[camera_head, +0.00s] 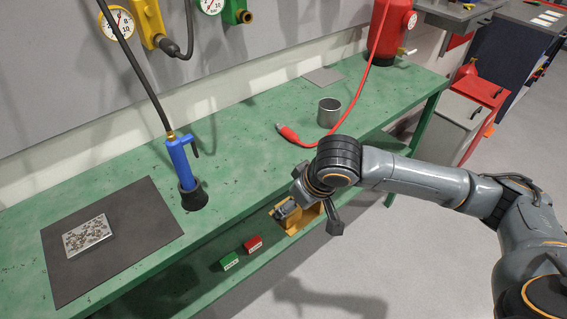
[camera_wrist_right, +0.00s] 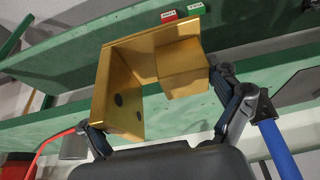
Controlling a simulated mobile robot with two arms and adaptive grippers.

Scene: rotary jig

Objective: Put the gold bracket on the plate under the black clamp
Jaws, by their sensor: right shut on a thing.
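The gold bracket (camera_head: 298,225) is held by my right gripper (camera_head: 308,213) beside the front edge of the green bench, partly hidden by the gripper. In the right wrist view the bracket (camera_wrist_right: 124,88) shows as a bent gold piece with a flat holed wall and a boxy side. The right gripper's fingers (camera_wrist_right: 158,102) are shut on it from both sides, spread wide. A speckled silver plate (camera_head: 87,236) lies on a dark mat at the left of the bench. I cannot make out a black clamp over it. My left gripper is not in view.
The green bench (camera_head: 240,150) carries a dark mat (camera_head: 140,222), a blue tool (camera_head: 180,160) in a black base, a metal can (camera_head: 329,112) and a red hose (camera_head: 340,115). Red (camera_head: 253,243) and green (camera_head: 230,261) blocks sit on the lower shelf. The bench middle is clear.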

